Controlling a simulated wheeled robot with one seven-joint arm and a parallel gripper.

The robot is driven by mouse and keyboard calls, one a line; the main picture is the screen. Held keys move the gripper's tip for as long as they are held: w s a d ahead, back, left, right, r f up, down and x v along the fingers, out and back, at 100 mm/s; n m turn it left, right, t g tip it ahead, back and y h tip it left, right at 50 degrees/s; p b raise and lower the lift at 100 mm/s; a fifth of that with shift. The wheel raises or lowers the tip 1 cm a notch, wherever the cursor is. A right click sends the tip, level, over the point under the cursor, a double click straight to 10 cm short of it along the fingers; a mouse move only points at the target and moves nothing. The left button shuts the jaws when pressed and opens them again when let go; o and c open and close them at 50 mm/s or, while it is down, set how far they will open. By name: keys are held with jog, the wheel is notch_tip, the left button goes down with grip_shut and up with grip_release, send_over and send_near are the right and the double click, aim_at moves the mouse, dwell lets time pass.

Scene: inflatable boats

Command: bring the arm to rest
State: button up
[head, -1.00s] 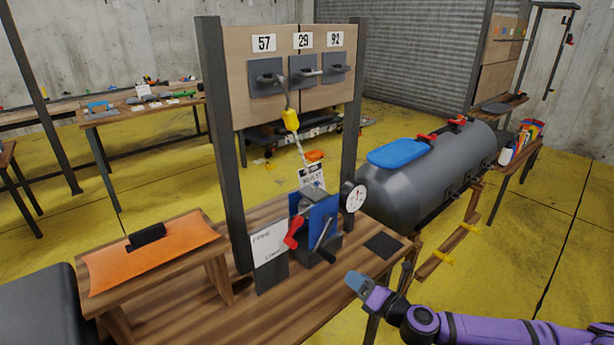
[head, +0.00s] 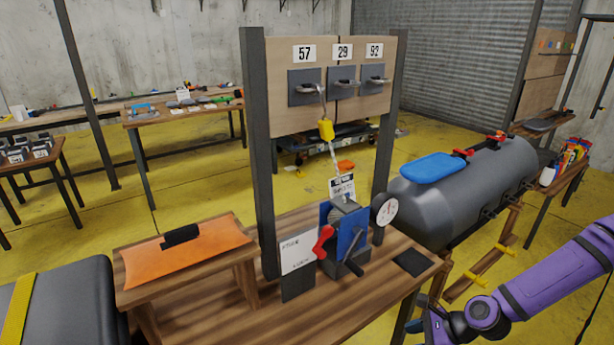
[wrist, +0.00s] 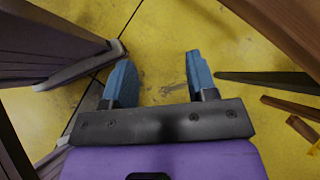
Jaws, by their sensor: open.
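My gripper (wrist: 160,84) is open and empty in the wrist view, its two blue fingers spread above the yellow floor. In the head view my purple arm comes in from the right, and the gripper is low at the bottom edge, right of the workbench (head: 215,322), partly cut off. Nothing is between the fingers.
The workbench carries a blue winch (head: 345,238) with a red handle, a gauge (head: 385,209) and an orange pad (head: 180,262). A board (head: 345,110) with hooks stands over it. A grey inflatable tube (head: 465,190) lies behind my arm. Wooden edges and legs flank the gripper.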

jog(key=w+d+r+n+g+h, duration=0.1)
jog(key=d+r+n+h, duration=0.35)
jog(key=r, duration=0.35)
jog(key=w+d+r+n+g+h, duration=0.1)
jog(key=d+r+n+h, duration=0.2)
jog(key=d+r+n, duration=0.4)
notch_tip(320, 180, up, 15)
jog(key=s+a+n+t+h, duration=0.1)
jog(key=s+a+n+h, duration=0.1)
jog(key=h, duration=0.1)
jog(key=s+a+r+n+t+y, duration=0.1)
jog(key=s+a+r+n, duration=0.1)
jog(key=s+r, duration=0.5)
jog(key=s+a+r+n+t, duration=0.2)
jog(key=s+r+n, duration=0.3)
jog(key=r, duration=0.6)
jog(key=shift+s+a+r+t+y, duration=0.35)
jog(key=shift+s+a, duration=0.15)
jog(key=shift+s, duration=0.8)
